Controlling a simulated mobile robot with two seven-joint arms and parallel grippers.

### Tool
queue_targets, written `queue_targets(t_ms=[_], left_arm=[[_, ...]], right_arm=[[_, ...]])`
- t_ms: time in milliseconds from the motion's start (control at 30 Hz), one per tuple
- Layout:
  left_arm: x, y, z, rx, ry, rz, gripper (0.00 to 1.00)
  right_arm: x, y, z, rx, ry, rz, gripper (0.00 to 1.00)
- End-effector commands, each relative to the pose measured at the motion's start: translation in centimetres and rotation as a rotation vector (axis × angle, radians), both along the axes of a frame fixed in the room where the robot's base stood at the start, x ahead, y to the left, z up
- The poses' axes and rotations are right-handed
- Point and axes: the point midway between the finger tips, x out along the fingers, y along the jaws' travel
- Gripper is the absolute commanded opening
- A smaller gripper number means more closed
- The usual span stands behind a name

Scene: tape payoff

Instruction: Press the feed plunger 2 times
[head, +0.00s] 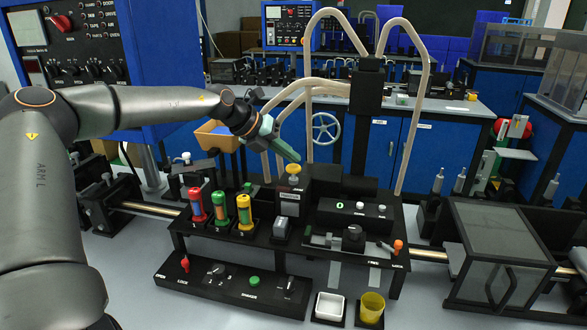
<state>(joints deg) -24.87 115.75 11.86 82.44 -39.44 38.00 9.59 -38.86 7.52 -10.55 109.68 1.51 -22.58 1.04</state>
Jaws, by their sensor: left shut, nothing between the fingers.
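A yellow-capped plunger (293,170) stands on top of a black block (291,193) with a small label, at the back middle of the black station; I take it for the feed plunger. My left gripper (297,158) comes in from the upper left with its green fingers shut and empty. Its fingertips are just above the yellow cap in the picture; I cannot tell whether they touch it. My right gripper is not in view.
Red, green and yellow canisters (220,209) stand left of the plunger block. A front panel (234,284) carries switches and a green button. A white dish (329,306) and a yellow cup (371,307) stand at the front right. Tan hoses (310,110) arch behind.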

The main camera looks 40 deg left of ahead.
Motion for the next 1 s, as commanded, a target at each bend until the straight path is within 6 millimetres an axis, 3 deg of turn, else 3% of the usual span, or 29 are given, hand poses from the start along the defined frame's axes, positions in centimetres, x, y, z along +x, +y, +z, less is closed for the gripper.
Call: queue_targets(t_ms=[1000], left_arm=[[0.00,-0.01,-0.88,0.000,0.000,0.000,0.00]], right_arm=[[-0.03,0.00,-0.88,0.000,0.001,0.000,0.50]])
